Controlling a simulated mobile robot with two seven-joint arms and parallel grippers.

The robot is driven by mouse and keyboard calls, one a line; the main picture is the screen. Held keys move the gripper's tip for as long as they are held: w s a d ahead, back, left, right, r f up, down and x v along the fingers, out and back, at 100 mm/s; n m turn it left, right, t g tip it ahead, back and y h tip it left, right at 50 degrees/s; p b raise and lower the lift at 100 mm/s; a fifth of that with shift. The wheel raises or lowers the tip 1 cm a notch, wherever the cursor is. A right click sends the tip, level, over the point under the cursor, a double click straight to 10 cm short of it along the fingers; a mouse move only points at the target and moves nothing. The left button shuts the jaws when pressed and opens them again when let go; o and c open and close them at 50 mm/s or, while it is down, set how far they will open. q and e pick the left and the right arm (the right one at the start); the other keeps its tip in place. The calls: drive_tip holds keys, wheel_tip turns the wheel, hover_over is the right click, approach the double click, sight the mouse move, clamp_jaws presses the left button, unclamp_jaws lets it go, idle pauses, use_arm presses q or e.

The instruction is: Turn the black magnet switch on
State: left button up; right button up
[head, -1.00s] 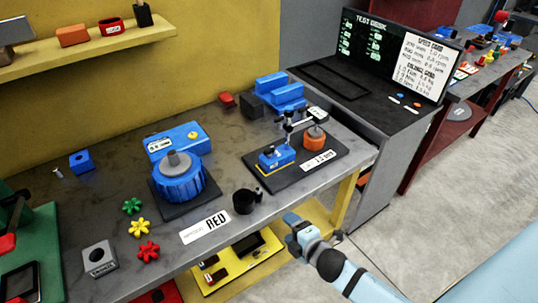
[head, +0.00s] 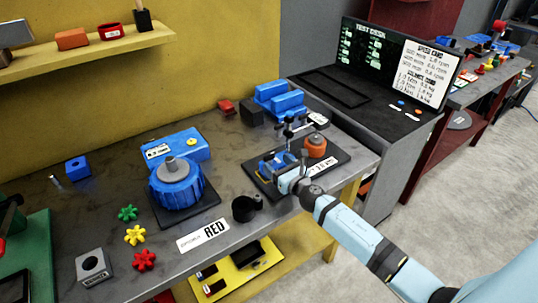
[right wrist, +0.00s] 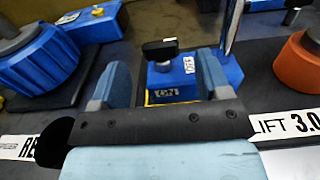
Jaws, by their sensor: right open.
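The black magnet switch (right wrist: 160,48) is a small dark knob on the blue magnet base (right wrist: 172,92), seen in the right wrist view. The base carries white labels and sits on a dark plate (head: 262,182), partly hidden by my gripper in the head view. My right gripper (head: 288,172) is open and empty at the front of the base. In the right wrist view its two blue fingers (right wrist: 163,72) flank the base and the switch from the near side. I cannot tell whether they touch it. My left gripper is not in view.
A metal post with an arm (head: 289,132) rises beside the base, and an orange round weight (head: 315,147) stands to its right. A blue turntable (head: 176,184) and a black cup (head: 245,208) are to the left. Blue blocks (head: 280,99) lie behind.

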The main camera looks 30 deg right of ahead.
sight(270, 157)
drive_tip(key=w, duration=0.5)
drive_tip(key=shift+w+a, duration=0.1)
drive_tip(key=shift+a, duration=0.1)
drive_tip(key=c, duration=0.9)
